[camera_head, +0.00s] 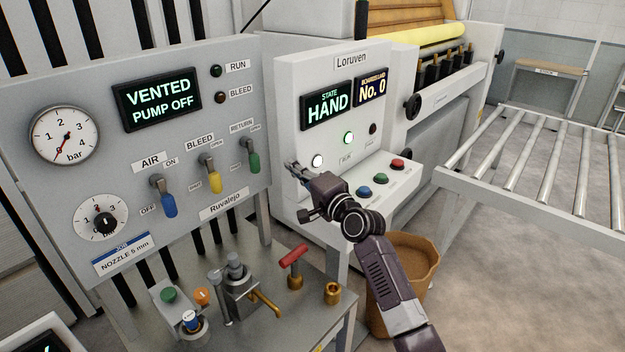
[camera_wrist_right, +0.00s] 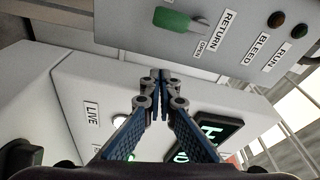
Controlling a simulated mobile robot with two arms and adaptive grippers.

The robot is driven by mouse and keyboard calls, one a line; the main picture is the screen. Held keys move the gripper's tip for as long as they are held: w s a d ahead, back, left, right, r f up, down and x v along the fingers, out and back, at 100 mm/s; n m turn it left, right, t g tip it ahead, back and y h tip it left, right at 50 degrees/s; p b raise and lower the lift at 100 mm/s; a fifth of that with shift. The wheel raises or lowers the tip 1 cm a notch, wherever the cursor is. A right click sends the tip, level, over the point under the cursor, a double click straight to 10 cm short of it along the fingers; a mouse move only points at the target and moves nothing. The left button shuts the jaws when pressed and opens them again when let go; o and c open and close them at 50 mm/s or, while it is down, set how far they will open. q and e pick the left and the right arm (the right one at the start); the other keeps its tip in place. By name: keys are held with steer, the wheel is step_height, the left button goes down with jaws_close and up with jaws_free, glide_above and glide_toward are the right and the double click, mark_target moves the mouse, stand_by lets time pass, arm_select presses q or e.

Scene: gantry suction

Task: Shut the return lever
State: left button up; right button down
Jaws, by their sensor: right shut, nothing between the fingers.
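The return lever (camera_head: 254,161) has a green handle and sits at the right end of the lever row on the grey panel, under the RETURN label. Its handle hangs down from its pivot. It also shows at the top of the right wrist view (camera_wrist_right: 172,20), with the OPEN label close to its pivot end. My right gripper (camera_head: 290,166) is shut and empty, to the right of the lever and apart from it. Its closed fingertips also show in the wrist view (camera_wrist_right: 160,74), below the lever in that picture. My left gripper is not in view.
A yellow bleed lever (camera_head: 214,181) and a blue air lever (camera_head: 168,204) stand left of the green one. The panel display (camera_head: 158,99) reads VENTED, PUMP OFF. The white Loruven console (camera_head: 290,120) with lit buttons stands close behind my right gripper. A metal bench with valves lies below.

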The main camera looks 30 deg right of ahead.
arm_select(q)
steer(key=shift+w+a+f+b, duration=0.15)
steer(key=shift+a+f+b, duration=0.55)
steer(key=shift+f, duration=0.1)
arm_select(e)
steer(key=s, duration=0.6)
steer(key=shift+s, duration=0.4)
steer(key=shift+d, duration=0.15)
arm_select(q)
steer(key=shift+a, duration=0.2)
